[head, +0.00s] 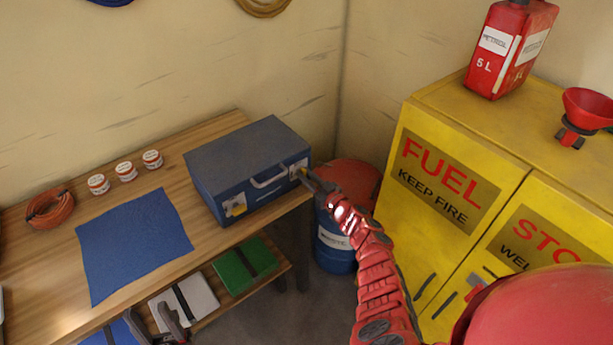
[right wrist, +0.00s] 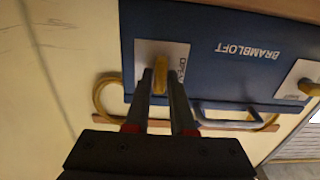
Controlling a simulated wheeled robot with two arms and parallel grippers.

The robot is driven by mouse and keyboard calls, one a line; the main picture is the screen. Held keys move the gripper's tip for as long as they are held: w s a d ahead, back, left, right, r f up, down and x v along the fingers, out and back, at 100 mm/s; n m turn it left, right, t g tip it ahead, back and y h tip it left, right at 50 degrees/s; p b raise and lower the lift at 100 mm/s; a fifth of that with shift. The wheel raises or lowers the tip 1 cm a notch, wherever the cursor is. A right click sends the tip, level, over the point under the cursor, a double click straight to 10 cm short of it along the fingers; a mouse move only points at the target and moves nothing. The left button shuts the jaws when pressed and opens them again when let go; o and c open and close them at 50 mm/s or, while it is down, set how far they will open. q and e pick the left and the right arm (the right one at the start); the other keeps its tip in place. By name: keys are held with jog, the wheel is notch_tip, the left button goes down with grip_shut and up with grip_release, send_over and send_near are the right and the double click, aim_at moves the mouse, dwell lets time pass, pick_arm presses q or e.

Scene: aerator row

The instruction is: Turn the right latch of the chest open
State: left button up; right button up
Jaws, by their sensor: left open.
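The blue chest (head: 232,152) stands closed on the wooden bench, and its front also shows upside down in the right wrist view (right wrist: 225,75). Its right latch, a yellow tab on a pale plate marked OPEN, shows in the right wrist view (right wrist: 160,80). My right gripper (head: 303,174) is at this latch, with its fingers (right wrist: 160,84) on either side of the tab; whether they press on it I cannot tell. The left latch (head: 237,208) is yellow on its own plate, clear of both grippers. My left gripper (head: 173,328) is open and empty, low at the bench's front.
A carry handle (head: 269,180) sits between the latches. A blue cloth (head: 133,242), several small jars and an orange coil (head: 49,207) lie left on the bench. A blue drum (head: 335,250) and yellow fuel cabinet (head: 480,140) stand right of the chest, near my right arm.

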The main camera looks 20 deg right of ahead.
grip_shut()
jog(key=shift+s+a+f+n+b, duration=0.1)
jog(key=shift+n+b, duration=2.35)
jog(key=shift+n, duration=0.55)
jog(key=shift+w+a+f+n+b, duration=0.1)
jog(key=shift+n+b, duration=2.35)
jog(key=shift+n, duration=0.55)
jog(key=shift+s+a+f+n+b, duration=0.1)
jog(key=shift+n+b, duration=2.35)
jog(key=shift+n, duration=0.55)
jog(key=o, duration=0.6)
grip_release()
